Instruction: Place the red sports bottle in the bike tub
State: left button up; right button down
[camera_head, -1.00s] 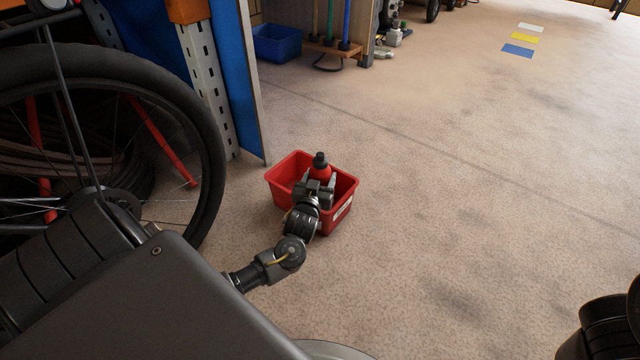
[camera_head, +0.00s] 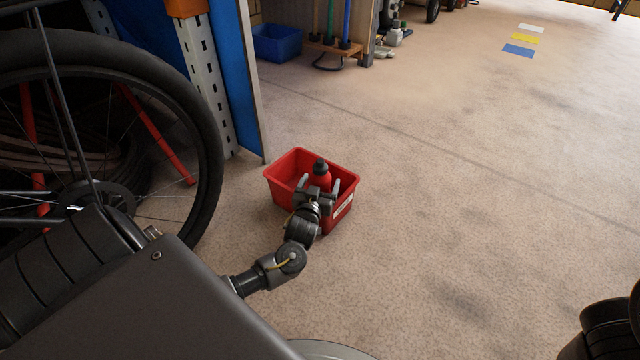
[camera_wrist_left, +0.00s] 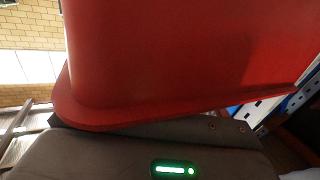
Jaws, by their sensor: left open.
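The red sports bottle (camera_head: 321,174) with a black cap stands roughly upright inside the red bike tub (camera_head: 283,163) on the floor, toward its right side. The tub has a white label on its near right side. My left gripper (camera_head: 319,187) is open at the tub's near side, with its fingers close to the bottle; whether they touch it I cannot tell. The gripper hides the bottle's lower part. In the left wrist view a red wall with a rim, apparently the tub (camera_wrist_left: 170,60), fills most of the picture. My right gripper is out of view.
A bicycle wheel (camera_head: 212,150) stands at the left, beside a shelf upright (camera_head: 205,75) and a blue panel. A blue bin (camera_head: 277,43) sits at the back. Open floor (camera_head: 450,200) lies to the right of the tub.

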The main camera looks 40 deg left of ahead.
pick_arm(q)
jog(key=shift+r, duration=0.1)
jog(key=p+v, duration=0.4)
jog(key=v, duration=0.3)
jog(key=shift+s+p, duration=0.2)
jog(key=shift+p, duration=0.2)
jog(key=shift+d, duration=0.1)
jog(key=shift+s, duration=0.1)
